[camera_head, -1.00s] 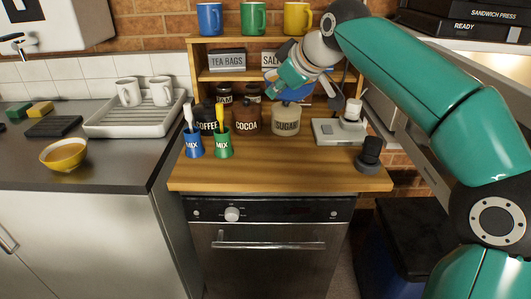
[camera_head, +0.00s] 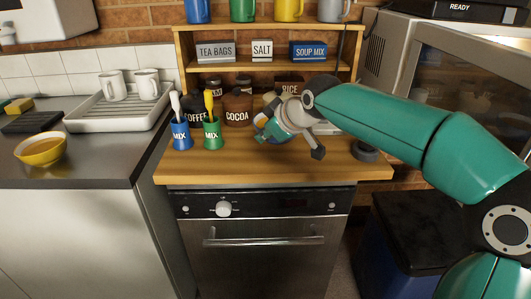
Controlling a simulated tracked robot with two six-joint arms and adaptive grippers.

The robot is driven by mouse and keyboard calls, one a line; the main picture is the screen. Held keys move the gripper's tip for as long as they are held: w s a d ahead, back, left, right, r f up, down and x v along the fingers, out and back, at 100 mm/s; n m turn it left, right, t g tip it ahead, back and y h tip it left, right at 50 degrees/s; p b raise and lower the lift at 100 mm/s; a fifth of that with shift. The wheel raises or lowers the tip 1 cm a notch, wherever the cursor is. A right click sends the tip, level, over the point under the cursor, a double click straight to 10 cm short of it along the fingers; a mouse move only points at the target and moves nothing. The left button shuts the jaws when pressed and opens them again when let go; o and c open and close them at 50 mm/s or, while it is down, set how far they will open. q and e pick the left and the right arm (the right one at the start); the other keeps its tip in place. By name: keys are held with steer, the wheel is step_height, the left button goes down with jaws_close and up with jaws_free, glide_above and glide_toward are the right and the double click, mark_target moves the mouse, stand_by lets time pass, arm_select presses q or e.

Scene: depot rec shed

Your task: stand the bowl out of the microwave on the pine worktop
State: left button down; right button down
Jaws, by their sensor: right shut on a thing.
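My right gripper (camera_head: 266,130) is over the pine worktop (camera_head: 225,170), low in front of the jars. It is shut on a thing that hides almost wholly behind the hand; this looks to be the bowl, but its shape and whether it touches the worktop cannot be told. The microwave (camera_head: 398,58) stands at the right, partly behind my right arm; its inside is not clear. Another bowl, yellow with something in it (camera_head: 40,148), stands on the grey counter at the left. My left gripper is not in view.
Blue (camera_head: 181,136) and green (camera_head: 212,135) MIX cups with brushes stand at the worktop's left. COFFEE and COCOA (camera_head: 237,110) jars stand behind. A dark round object (camera_head: 365,150) is at the right edge. The worktop's front strip is clear.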

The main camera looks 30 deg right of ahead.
step_height(320, 180, down, 4)
steer(key=shift+f+b, duration=0.1)
steer(key=shift+b, duration=0.45)
steer(key=c, duration=1.3)
jaws_free()
steer(key=shift+o, duration=0.2)
steer(key=p+v, duration=0.1)
steer(key=v, duration=1.1)
steer(key=shift+s, duration=0.1)
